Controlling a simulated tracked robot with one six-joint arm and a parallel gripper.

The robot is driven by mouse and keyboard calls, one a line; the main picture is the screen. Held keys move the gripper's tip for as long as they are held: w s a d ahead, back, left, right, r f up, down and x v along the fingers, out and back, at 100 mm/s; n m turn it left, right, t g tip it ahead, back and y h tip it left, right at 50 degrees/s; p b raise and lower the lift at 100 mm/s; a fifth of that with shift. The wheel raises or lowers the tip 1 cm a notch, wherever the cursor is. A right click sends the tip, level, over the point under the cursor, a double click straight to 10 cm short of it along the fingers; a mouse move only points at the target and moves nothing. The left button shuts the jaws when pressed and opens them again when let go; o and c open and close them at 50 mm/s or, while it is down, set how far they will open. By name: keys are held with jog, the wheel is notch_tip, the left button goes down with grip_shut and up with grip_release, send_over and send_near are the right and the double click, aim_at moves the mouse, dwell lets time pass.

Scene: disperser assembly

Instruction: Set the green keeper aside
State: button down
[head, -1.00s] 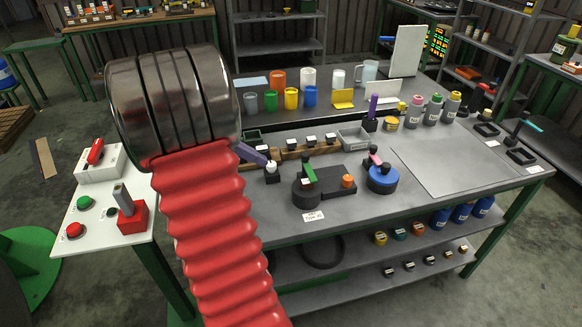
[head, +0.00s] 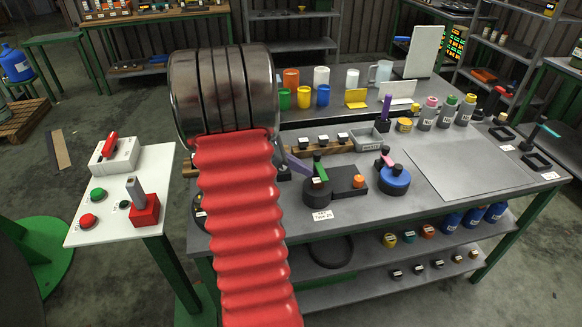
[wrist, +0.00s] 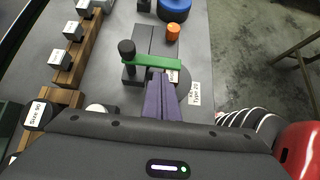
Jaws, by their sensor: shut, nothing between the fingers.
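The green keeper (wrist: 150,60) is a flat bar lying across the dark fixture, beside a black knob (wrist: 127,48). It also shows in the head view (head: 318,170), upper part of the fixture's round end. My gripper (wrist: 158,72) has purple fingers, which are shut with nothing between them. Its tips are right at the keeper's near edge in the wrist view; I cannot tell whether they touch it. In the head view my gripper (head: 303,168) is just left of the keeper, partly hidden by my red arm. The dark fixture (head: 341,178) stands on the grey bench.
An orange cap (head: 358,181) sits on the fixture's right end. A blue round part (head: 394,182) with a pink lever stands to the right. A wooden rack (wrist: 78,52) with labelled blocks lies left in the wrist view. The grey mat (head: 468,165) at the right is clear.

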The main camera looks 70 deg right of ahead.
jog(key=shift+s+d, duration=0.35)
jog(key=shift+s, duration=0.25)
jog(key=shift+d, duration=0.15)
jog(key=shift+s, duration=0.25)
jog(key=shift+w+n, duration=0.1)
jog(key=shift+n, duration=0.2)
